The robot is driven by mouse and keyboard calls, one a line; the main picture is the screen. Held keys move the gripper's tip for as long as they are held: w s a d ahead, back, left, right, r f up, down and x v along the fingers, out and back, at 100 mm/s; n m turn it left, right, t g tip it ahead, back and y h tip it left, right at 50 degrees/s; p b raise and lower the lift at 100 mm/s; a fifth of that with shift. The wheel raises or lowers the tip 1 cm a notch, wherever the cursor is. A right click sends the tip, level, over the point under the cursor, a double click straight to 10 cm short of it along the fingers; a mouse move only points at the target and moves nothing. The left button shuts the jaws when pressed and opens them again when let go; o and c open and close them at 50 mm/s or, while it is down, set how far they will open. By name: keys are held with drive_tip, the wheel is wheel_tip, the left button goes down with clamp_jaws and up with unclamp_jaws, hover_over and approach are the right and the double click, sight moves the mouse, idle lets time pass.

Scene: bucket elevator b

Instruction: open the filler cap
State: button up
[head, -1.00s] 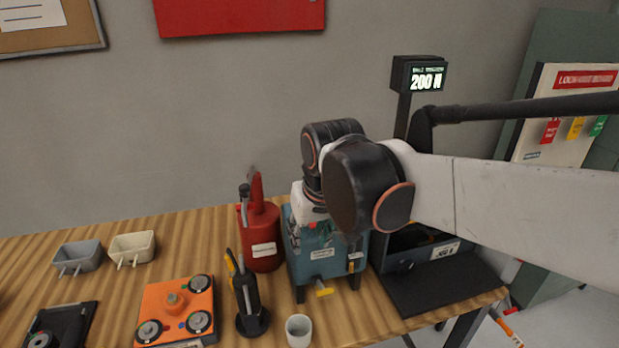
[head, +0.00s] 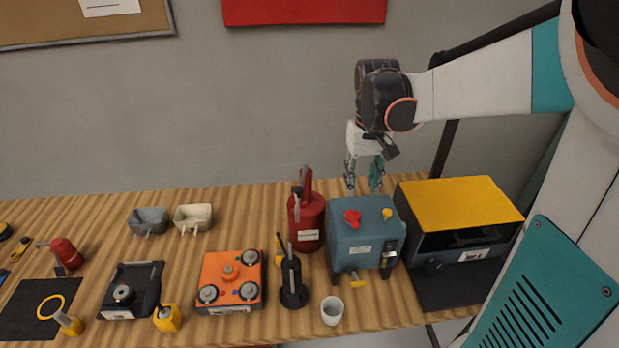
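A blue-grey box-shaped housing (head: 355,246) stands on the wooden bench in the head view. The frames do not show which of these is the filler cap. Both are seated on the housing. My gripper (head: 363,187) points down, near the back edge of the housing's top, apart from both caps. Its fingers are spread, with nothing between them.
A red oil can (head: 306,222) stands close left of the housing. A yellow-topped box (head: 459,213) stands close on its right. A white cup (head: 332,310), a dark stand (head: 292,278) and an orange plate (head: 229,283) are in front and left.

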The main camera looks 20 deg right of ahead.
sight(356, 226)
wheel_tip(356, 226, down, 14)
drive_tip(key=shift+r+b, duration=0.2)
drive_tip(key=shift+b, duration=0.5)
drive_tip(key=shift+s, duration=0.1)
clamp_jaws()
